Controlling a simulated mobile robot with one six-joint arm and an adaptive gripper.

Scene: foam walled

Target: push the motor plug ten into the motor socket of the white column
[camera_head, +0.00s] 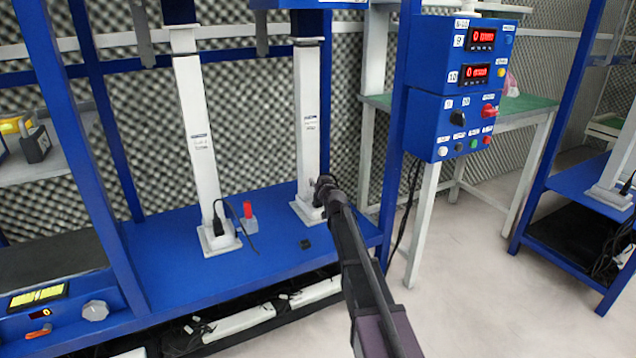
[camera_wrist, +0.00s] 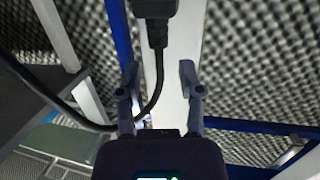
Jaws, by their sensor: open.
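A white column (camera_head: 310,125) stands on the blue shelf, with my gripper (camera_head: 322,192) in front of its lower part. In the wrist view my gripper (camera_wrist: 159,85) is open, its two fingers apart in front of the white column (camera_wrist: 184,50). A black plug (camera_wrist: 155,8) with a black cable shows at the top edge, beyond the fingertips and against the column. The cable (camera_wrist: 156,85) hangs down between the fingers and curves off left. The socket is hidden, and I cannot tell how far the plug is in. No number on the plug is readable.
A second white column (camera_head: 198,130) with a black plug (camera_head: 218,226) at its base stands left. A red piece (camera_head: 248,208) and a small black block (camera_head: 306,244) are on the blue shelf (camera_head: 185,280). A blue control box (camera_head: 455,90) is right, by a blue post.

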